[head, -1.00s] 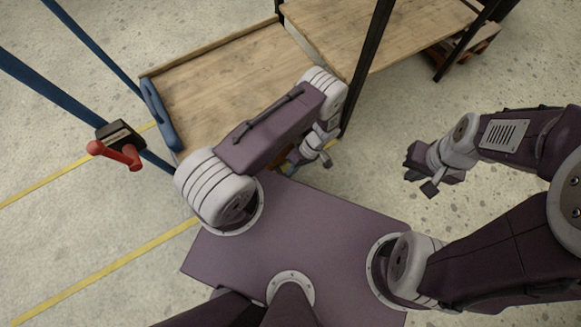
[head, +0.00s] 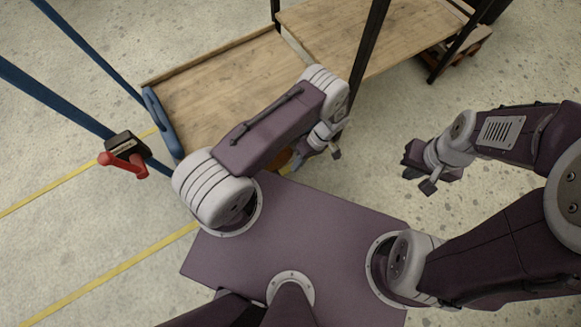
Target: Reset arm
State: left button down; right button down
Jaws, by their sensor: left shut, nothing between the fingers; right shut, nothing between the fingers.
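My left arm rises from the left of my purple base and bends down over the edge of the wooden platform. My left gripper (head: 318,148) hangs beside the dark upright post, partly hidden behind the arm's own link. It is shut and holds nothing that I can see. My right arm comes in from the right. My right gripper (head: 418,178) hangs over bare speckled floor to the right of the post. It is shut and empty.
A blue-framed cart with a wooden platform (head: 225,85) stands at the upper left. A red handle (head: 122,161) is on its blue bar. A wooden-topped table (head: 375,35) with dark posts stands behind. The floor (head: 90,215) at left, with yellow lines, is clear.

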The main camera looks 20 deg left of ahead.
pick_arm(q)
jog(key=shift+v, duration=0.85)
pick_arm(e)
jog(key=shift+r, duration=0.35)
